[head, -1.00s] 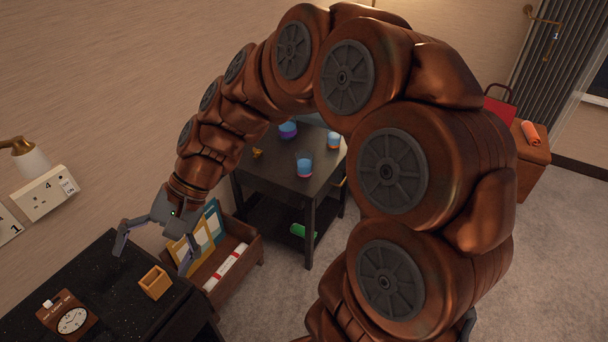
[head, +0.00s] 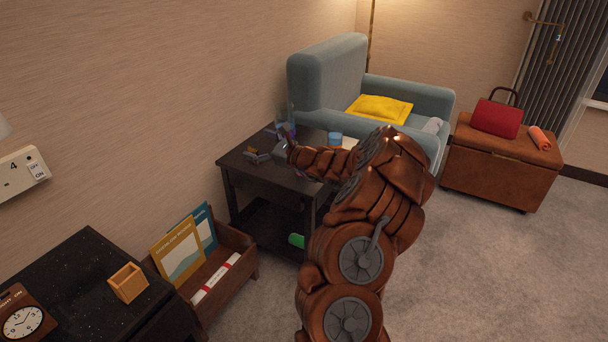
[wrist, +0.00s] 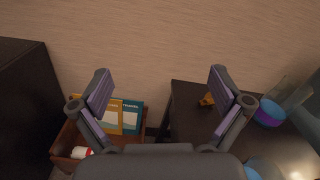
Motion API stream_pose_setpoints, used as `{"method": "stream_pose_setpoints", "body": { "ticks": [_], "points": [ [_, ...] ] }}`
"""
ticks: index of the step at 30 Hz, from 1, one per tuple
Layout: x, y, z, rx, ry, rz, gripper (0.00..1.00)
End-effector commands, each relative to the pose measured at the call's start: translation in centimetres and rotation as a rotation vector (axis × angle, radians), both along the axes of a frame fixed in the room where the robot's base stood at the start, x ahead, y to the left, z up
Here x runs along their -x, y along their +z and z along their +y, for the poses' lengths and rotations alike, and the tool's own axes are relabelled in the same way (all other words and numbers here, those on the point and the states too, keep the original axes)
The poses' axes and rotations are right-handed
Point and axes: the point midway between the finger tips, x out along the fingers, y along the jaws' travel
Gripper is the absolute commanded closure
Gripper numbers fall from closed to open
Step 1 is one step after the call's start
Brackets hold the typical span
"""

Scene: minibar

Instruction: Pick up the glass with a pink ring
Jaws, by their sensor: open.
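My gripper (head: 270,142) is open and empty over the near left part of the dark side table (head: 236,172). In the wrist view its two fingers (wrist: 160,85) stand wide apart with nothing between them. A glass with blue and purple bands (wrist: 270,112) stands on that table, right of the right finger in the wrist view. Another blue glass (wrist: 262,168) is cut off at the bottom of the wrist view. In the head view a blue glass (head: 335,138) stands at the table's far side. I cannot make out which glass has a pink ring; my arm hides part of the tabletop.
A small golden object (wrist: 207,100) lies on the table near the right finger. A wooden rack with books (head: 238,262) stands left of the table. A blue armchair (head: 325,75) is behind it. Open carpet lies to the right.

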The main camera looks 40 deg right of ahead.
Motion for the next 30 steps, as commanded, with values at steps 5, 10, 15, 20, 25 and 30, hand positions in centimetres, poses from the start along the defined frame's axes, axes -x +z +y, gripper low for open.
{"method": "stream_pose_setpoints", "body": {
  "ticks": [5, 10, 15, 20, 25, 30],
  "points": [
    [2.8, -8.2, -11.4, -0.142, -0.250, 0.031, 0.00],
    [5.4, -11.9, -17.0, -0.213, -0.381, 0.040, 0.00],
    [5.8, -12.9, -18.6, -0.234, -0.418, 0.043, 0.00],
    [4.3, -12.8, -18.9, -0.230, -0.418, 0.041, 0.00],
    [3.3, -12.7, -19.1, -0.230, -0.417, 0.040, 0.00],
    [1.8, -13.1, -19.5, -0.230, -0.415, 0.043, 0.00]
  ]
}}
